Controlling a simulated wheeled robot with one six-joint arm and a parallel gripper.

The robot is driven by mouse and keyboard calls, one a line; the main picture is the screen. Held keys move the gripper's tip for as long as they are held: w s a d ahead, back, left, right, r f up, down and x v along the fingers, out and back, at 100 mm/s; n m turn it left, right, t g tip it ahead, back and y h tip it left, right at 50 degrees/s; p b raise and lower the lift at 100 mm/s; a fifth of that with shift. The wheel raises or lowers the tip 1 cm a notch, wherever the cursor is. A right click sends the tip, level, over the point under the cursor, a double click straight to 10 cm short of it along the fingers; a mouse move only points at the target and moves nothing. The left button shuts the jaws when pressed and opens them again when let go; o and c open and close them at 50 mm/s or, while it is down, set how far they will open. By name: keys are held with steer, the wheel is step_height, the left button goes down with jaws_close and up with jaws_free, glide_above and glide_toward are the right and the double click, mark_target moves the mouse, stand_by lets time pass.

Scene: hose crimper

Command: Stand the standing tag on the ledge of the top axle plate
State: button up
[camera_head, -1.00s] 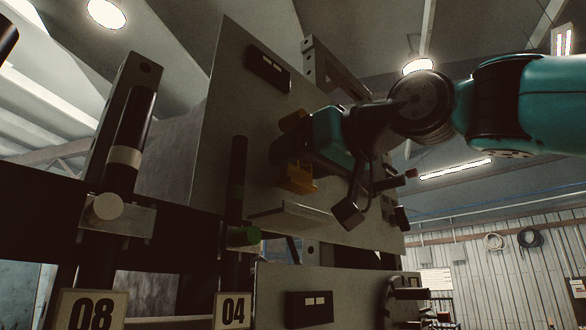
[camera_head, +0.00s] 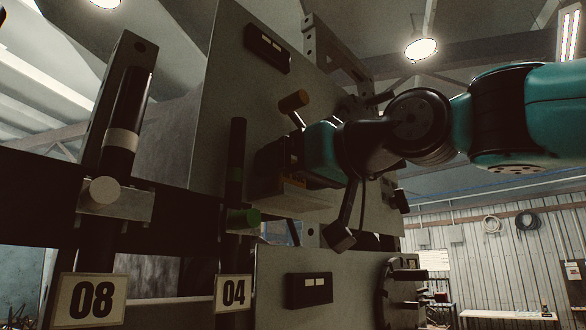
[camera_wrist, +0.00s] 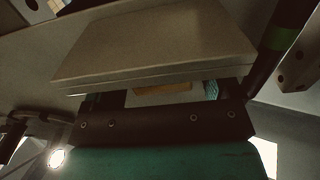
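My gripper (camera_head: 272,170) is at the face of the upper grey plate (camera_head: 222,120), just above its light ledge (camera_head: 305,197). The ledge fills the upper middle of the wrist view (camera_wrist: 155,45) and hides the fingertips. An orange strip, apparently the standing tag (camera_wrist: 162,90), shows between my fingers below the ledge's edge in the wrist view. Most of the tag is hidden, and I cannot make it out clearly in the head view. I cannot tell whether it touches the ledge or whether my fingers press on it.
An orange-ended lever (camera_head: 293,101) sticks out above my gripper. A black box (camera_head: 268,47) is on the upper plate. A lower plate (camera_head: 270,265) is below. Signs 08 (camera_head: 92,300) and 04 (camera_head: 233,292) hang at left.

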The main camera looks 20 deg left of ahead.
steer(key=shift+r, duration=0.3)
steer(key=b+v, duration=0.5)
steer(key=v, duration=0.7)
steer(key=shift+f, duration=0.2)
